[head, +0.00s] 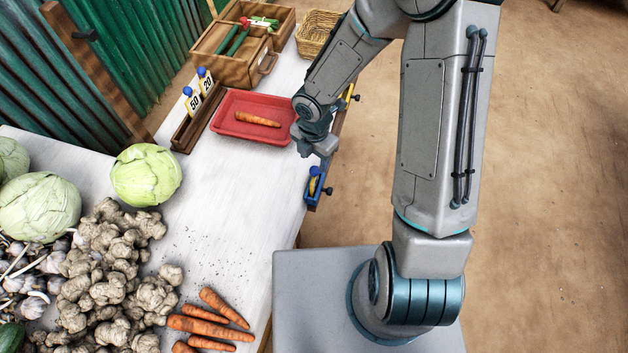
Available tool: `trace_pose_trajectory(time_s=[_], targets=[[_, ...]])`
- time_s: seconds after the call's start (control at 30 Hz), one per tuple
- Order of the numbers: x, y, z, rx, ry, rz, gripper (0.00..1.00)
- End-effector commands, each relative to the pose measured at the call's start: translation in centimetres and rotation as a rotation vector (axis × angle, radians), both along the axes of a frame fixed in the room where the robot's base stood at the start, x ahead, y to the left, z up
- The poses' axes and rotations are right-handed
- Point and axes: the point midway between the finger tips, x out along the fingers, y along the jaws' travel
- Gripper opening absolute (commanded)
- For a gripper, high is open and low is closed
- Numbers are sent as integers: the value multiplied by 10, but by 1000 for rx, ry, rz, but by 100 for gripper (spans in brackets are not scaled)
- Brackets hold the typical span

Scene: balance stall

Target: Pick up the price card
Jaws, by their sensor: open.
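Two price cards stand upright in a dark wooden holder (187,133) at the left of the red tray. One is a card marked 50 (194,103) and the other is a card marked 20 (207,84); each has a blue knob at its top. My gripper (328,149) is open, over the table's right edge, to the right of the tray and apart from the cards. Its fingertips are small here and partly hidden by my wrist.
The red tray (226,124) holds one carrot (257,119). A wooden crate (226,66) and a wicker basket (316,35) stand behind. A blue piece with knobs (313,187) sits on the table's right edge. Cabbage (146,174), ginger (105,262) and loose carrots (205,326) lie nearer.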

Motion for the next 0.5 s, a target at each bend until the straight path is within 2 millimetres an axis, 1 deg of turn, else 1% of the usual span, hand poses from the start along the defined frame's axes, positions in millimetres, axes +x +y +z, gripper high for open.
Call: trace_pose_trajectory(time_s=[0.03, 0.1, 0.33, 0.5], targets=[[-1, 1, -10, -1, 3, 2, 50], [0, 1, -18, 0, 1, 1, 50], [-1, 0, -32, -1, 1, 0, 50], [-4, -1, -56, -2, 2, 0, 50]])
